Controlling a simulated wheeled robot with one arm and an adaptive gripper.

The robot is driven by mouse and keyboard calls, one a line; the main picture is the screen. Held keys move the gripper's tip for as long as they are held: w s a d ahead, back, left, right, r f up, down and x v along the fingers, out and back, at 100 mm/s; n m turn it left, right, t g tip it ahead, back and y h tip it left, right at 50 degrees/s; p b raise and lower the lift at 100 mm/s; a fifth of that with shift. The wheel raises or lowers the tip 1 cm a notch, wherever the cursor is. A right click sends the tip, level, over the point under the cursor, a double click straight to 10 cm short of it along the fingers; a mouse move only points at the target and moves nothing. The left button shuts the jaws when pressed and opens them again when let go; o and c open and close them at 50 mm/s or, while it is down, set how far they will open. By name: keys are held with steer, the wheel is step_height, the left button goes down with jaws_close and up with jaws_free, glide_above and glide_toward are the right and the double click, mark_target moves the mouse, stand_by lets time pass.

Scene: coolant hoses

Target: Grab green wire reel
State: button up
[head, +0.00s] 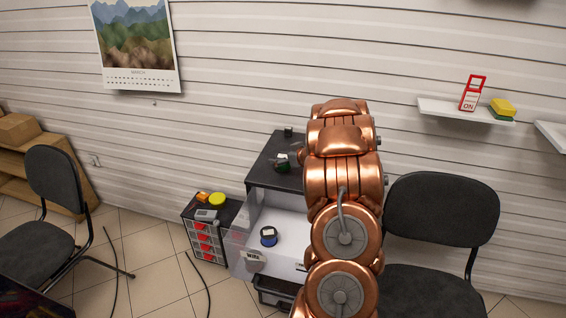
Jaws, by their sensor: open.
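A small green reel with a pale patch (283,163) sits on the black top of a cabinet (268,152), just left of my copper arm. Its right side is close to the arm in the picture, and I cannot tell the gap. My gripper does not show clearly; the arm links hide the area where the arm ends. A blue reel (269,236) with a pale centre lies in the cabinet's open white drawer (285,215), which has a "WIRE" label (254,256) on its front.
A small organiser with red drawers (204,238) stands left of the cabinet, with a yellow item (217,199) on top. Black chairs stand at right (442,215) and left (62,180). A wall shelf (465,112) is at upper right. Dark cables (198,275) lie on the tiled floor.

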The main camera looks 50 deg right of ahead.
mark_target(283, 156)
steer(key=shift+c, duration=0.2)
steer(key=c, duration=1.5)
steer(key=shift+o, duration=0.2)
steer(key=shift+r, duration=0.5)
step_height(283, 156, up, 3)
steer(key=shift+f+b, duration=0.15)
steer(key=shift+b, duration=0.15)
steer(key=s+a+b, duration=0.1)
steer(key=s+a, duration=0.2)
steer(key=s, duration=0.4)
steer(key=s+a+r+b, duration=0.1)
steer(key=s+a+b, duration=0.1)
steer(key=s+a, duration=0.2)
steer(key=s, duration=0.3)
steer(key=shift+s+r, duration=0.15)
steer(key=shift+r, duration=0.05)
